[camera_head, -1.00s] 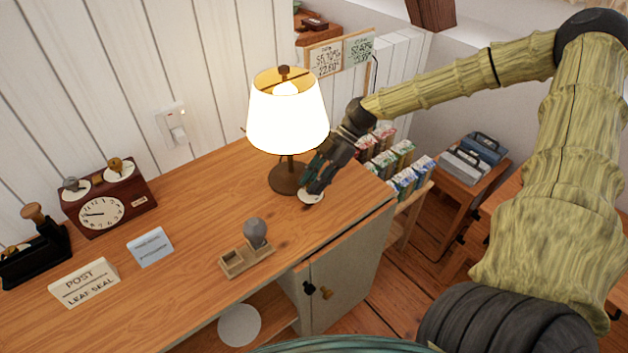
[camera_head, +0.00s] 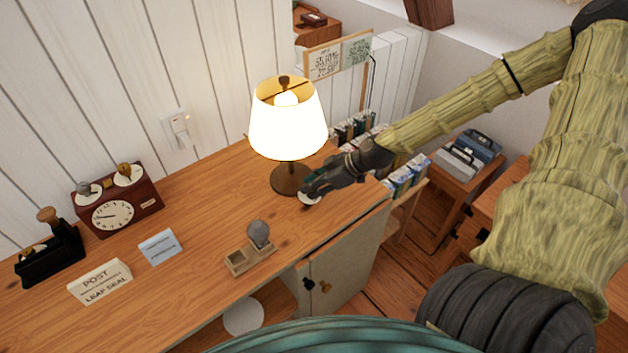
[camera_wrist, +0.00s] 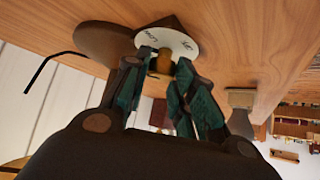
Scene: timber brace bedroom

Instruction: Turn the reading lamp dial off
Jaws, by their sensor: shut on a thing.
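The reading lamp (camera_head: 288,120) stands lit on the desk, its white shade glowing above a dark round base (camera_head: 289,180). The lamp dial is a white labelled disc (camera_head: 308,199) on the desktop beside the base. In the wrist view the disc (camera_wrist: 172,40) shows lettering, and a brass-brown knob (camera_wrist: 161,62) stands out from its middle. My gripper (camera_wrist: 160,68) is shut on the knob, a teal-padded finger on each side. In the head view my gripper (camera_head: 308,192) reaches in low from the right and hides the knob.
A small wooden tray (camera_head: 238,262) with a grey knobbed stamp (camera_head: 258,233) stands in front of the dial. A clock box (camera_head: 117,205), a blue card (camera_head: 160,247) and a post sign (camera_head: 100,282) stand to the left. Cartons (camera_head: 400,178) sit beyond the desk's right end.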

